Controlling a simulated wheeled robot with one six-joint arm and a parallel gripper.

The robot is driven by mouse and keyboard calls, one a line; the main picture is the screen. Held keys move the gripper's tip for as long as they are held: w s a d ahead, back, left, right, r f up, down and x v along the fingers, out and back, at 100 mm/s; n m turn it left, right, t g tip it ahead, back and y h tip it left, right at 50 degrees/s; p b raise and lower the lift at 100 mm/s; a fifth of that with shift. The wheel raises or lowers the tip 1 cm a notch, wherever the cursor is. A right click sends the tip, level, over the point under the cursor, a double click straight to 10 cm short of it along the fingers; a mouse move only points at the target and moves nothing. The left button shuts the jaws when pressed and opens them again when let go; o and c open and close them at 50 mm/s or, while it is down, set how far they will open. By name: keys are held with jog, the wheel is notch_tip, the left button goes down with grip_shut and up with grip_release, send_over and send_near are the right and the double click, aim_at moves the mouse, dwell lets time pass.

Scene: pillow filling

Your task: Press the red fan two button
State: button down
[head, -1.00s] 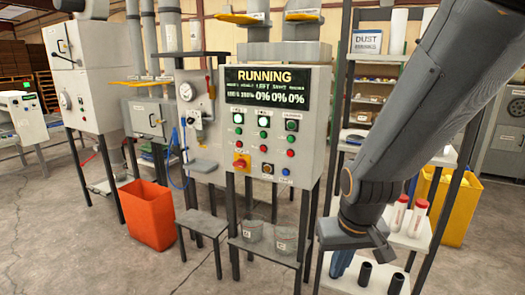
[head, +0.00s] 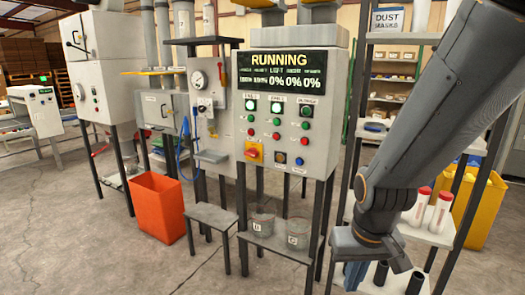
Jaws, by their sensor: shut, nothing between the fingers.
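The grey control panel (head: 224,150) stands in the middle of the head view, its display reading RUNNING. Below the display are three columns of lamps and buttons. The labels are too small to read surely. The middle column has a lit lamp (head: 277,108), a green button (head: 277,121) and a red button (head: 276,135), which seems to be the fan two one. Other red buttons sit left (head: 250,132) and right (head: 304,139) of it. My gripper (head: 355,275) hangs low at the right, pointing down, its blue fingers partly hidden, shut and empty, well apart from the panel.
A red rotary switch (head: 253,152) sits low on the panel. A small grey stand (head: 211,216) and an orange bin (head: 157,207) are to the left. A shelf rack with bottles (head: 419,207) is at the right.

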notch_tip(320, 180, down, 4)
jog(key=shift+w+b, duration=0.15)
jog(key=shift+b, duration=1)
dwell(1.1)
